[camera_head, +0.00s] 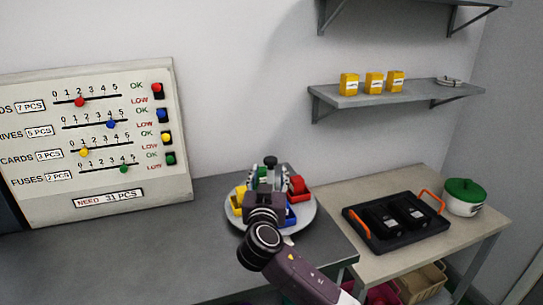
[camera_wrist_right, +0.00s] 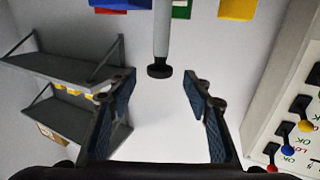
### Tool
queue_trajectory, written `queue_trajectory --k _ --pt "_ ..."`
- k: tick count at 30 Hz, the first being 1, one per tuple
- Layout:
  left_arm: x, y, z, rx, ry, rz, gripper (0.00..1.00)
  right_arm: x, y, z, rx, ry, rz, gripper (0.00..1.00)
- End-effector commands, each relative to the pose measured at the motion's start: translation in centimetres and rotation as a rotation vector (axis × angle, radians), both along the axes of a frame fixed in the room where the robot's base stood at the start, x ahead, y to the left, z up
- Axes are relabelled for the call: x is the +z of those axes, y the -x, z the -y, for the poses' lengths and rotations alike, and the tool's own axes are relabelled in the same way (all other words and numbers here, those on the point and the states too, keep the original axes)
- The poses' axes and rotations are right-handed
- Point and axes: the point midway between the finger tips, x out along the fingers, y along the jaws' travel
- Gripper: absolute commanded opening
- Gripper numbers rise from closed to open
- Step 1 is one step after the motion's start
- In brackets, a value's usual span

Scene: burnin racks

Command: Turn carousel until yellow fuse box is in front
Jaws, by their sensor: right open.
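The round grey carousel (camera_head: 309,219) stands on the dark bench and carries coloured boxes around a central post (camera_wrist_right: 161,30) with a black knob (camera_head: 270,161). In the head view the yellow fuse box (camera_head: 237,199) is at the left, a red box (camera_head: 299,187) at the right, and a blue box (camera_head: 291,214) at the front right, partly behind my arm. My right gripper (camera_head: 268,178) is open above the carousel. In the wrist view the knob (camera_wrist_right: 158,71) lies in the gap between its fingers, apart from both. A green box (camera_wrist_right: 182,9) shows at that view's edge. My left gripper is out of view.
A panel with sliders (camera_head: 95,140) stands at the back left. To the right, a table holds a black tray (camera_head: 375,240) with orange handles and a green-lidded pot (camera_head: 465,198). A wall shelf (camera_head: 400,97) holds yellow boxes. The bench's left part is clear.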

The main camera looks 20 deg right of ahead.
Motion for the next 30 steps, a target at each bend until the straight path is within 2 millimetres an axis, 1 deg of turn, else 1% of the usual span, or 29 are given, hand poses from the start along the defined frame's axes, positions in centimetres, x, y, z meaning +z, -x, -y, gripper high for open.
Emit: queue_trajectory --k 4,9,11,14,18,22,27,28,30 --pt "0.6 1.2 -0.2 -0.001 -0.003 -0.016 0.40 0.3 -1.7 0.8 -0.003 0.004 -0.001 0.46" --pt "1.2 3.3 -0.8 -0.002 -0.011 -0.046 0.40 0.3 -4.2 1.6 -0.001 0.003 -0.001 0.46" --pt "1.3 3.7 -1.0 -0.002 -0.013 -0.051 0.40 0.2 -4.9 1.9 -0.002 0.002 -0.002 0.46" --pt "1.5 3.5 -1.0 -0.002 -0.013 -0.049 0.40 0.0 -5.9 2.2 -0.001 0.001 -0.003 0.46" --pt "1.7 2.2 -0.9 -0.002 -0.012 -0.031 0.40 0.0 -6.7 2.5 0.001 0.001 -0.001 0.46" --pt "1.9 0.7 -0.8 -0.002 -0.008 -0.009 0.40 -0.1 -6.9 2.6 0.000 -0.001 -0.002 0.46" --pt "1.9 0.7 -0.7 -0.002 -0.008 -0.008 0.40 -0.1 -6.9 2.6 0.000 -0.001 -0.002 0.46" --pt "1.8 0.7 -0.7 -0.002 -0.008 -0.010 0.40 -0.1 -6.9 2.6 0.000 -0.001 -0.002 0.45" --pt "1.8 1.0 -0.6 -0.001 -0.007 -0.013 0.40 -0.1 -6.9 2.6 0.000 -0.001 -0.003 0.37"
